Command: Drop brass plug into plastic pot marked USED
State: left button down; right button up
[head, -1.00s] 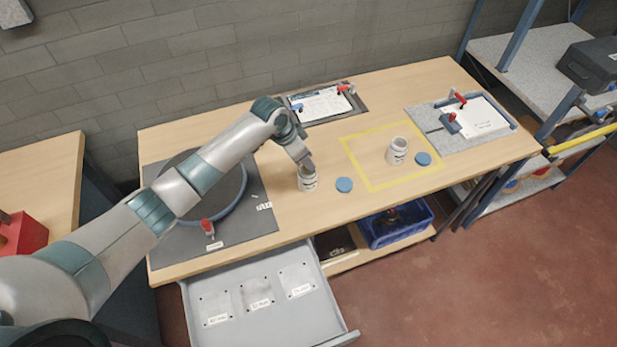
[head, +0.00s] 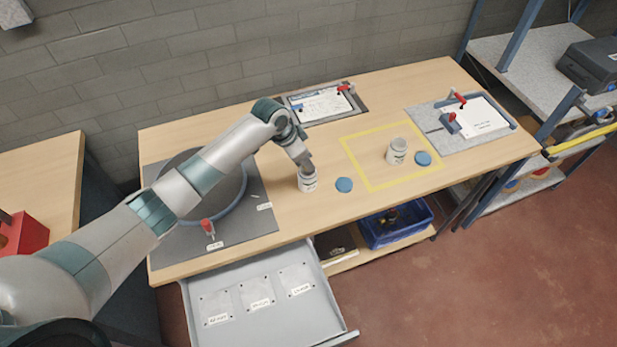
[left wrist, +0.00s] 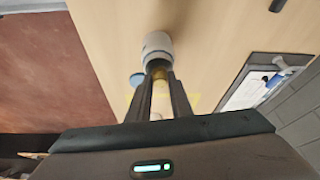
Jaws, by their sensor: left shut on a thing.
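My left gripper (head: 306,163) is at the mouth of a white plastic pot (head: 308,184) on the wooden bench. In the left wrist view my gripper (left wrist: 160,78) is shut on the brass plug (left wrist: 158,72), a small brass-coloured piece between the fingertips. The plug is right at the opening of the pot (left wrist: 157,44); I cannot tell how far inside it is. A second white pot (head: 397,151) stands open inside the yellow taped square. Both pots carry dark lettering too small to read, so I cannot tell which says USED. My right gripper is out of view.
Blue lids (head: 344,185) (head: 423,158) lie beside the pots. A dark mat (head: 245,222) with a round ring is at left. An open grey drawer (head: 235,325) juts out below the bench front. A blue crate (head: 405,233) sits underneath.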

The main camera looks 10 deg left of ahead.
pick_arm(q)
jog(key=c, duration=1.5)
grip_release()
jog(key=shift+r, duration=0.1)
jog(key=shift+b+v, duration=2.65)
jog(key=shift+v, duration=6)
jog(key=shift+s, duration=0.1)
